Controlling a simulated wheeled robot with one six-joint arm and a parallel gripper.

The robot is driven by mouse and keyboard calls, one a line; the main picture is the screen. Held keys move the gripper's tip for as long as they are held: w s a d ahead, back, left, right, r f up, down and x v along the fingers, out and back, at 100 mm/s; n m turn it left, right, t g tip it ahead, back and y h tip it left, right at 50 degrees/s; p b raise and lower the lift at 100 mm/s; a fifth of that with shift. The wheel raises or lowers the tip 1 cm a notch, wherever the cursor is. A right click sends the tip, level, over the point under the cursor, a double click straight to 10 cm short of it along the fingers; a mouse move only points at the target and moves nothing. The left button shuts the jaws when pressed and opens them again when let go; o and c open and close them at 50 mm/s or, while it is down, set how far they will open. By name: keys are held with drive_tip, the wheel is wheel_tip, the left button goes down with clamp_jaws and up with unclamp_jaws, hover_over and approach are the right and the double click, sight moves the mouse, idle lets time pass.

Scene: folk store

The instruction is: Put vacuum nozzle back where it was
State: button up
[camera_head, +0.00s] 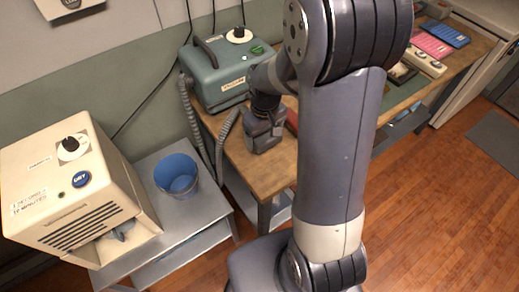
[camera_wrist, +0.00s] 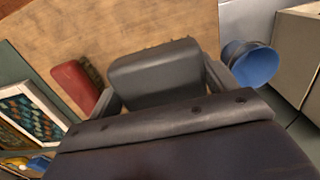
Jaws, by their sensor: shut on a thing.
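The vacuum nozzle (camera_wrist: 155,75) is a dark grey block with short bristles along its far edge. My gripper (camera_wrist: 162,88) is shut on it, one finger on each side. In the head view, my gripper (camera_head: 264,132) is over the front left part of the wooden bench, mostly hiding the nozzle. A ribbed grey hose (camera_head: 226,128) loops up beside the gripper. The teal vacuum (camera_head: 222,78) with a dial and green button stands behind it on the bench. I cannot tell whether the nozzle touches the bench top.
A red brush (camera_wrist: 76,86) lies close beside the nozzle. A blue bucket (camera_head: 176,174) and a beige dryer box (camera_head: 75,190) stand on a lower metal table at left. Bare bench top (camera_head: 250,174) shows in front of the gripper. Several coloured items lie farther right.

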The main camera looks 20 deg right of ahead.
drive_tip(key=shift+f, duration=2.9)
drive_tip(key=shift+f, duration=0.1)
drive_tip(key=shift+f, duration=0.15)
drive_tip(key=o, duration=0.9)
wheel_tip(320, 180, up, 12)
drive_tip(key=shift+r, duration=0.25)
